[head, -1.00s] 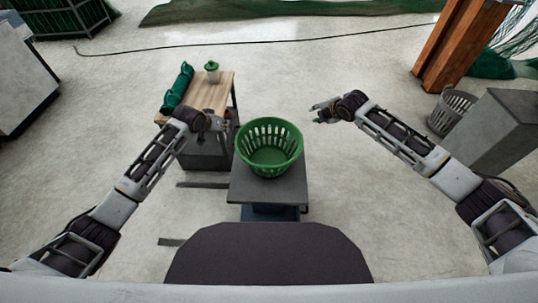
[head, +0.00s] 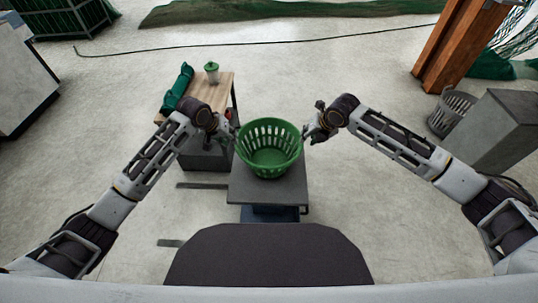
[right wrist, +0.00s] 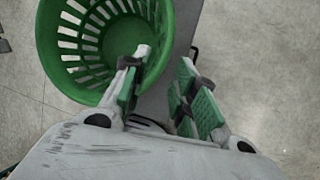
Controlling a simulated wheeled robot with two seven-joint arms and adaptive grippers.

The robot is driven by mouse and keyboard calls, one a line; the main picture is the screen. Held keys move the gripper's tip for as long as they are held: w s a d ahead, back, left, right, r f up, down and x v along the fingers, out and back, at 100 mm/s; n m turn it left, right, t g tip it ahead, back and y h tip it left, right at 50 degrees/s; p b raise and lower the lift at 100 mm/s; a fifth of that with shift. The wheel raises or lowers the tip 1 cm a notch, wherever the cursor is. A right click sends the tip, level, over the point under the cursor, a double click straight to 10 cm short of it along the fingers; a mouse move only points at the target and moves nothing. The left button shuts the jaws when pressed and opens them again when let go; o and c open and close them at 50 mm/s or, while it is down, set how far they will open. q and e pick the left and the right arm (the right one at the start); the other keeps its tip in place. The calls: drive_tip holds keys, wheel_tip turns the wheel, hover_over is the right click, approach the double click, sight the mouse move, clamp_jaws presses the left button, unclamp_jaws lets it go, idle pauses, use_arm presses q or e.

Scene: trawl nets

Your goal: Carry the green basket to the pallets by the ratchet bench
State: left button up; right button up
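The green basket (head: 269,146), slatted and empty, stands upright on a small grey-topped stand (head: 268,187) in front of me. My right gripper (head: 309,134) is at the basket's right rim. In the right wrist view its green-padded fingers (right wrist: 160,95) are apart, one over the basket (right wrist: 103,45) and one outside its rim; contact is unclear. My left gripper (head: 231,130) is close to the basket's left rim; its fingers are too small to read. The pallets and ratchet bench cannot be identified for certain.
A wooden-topped bench (head: 214,86) with a green roll (head: 178,88) and a green-lidded jar (head: 211,72) stands behind my left gripper. A grey bin (head: 452,112) and grey block (head: 500,128) stand right. A cable (head: 250,43) crosses the otherwise open floor behind.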

sight(243, 147)
use_arm(q)
drive_tip(key=shift+f, duration=0.15)
use_arm(e)
drive_tip(key=shift+f, duration=0.15)
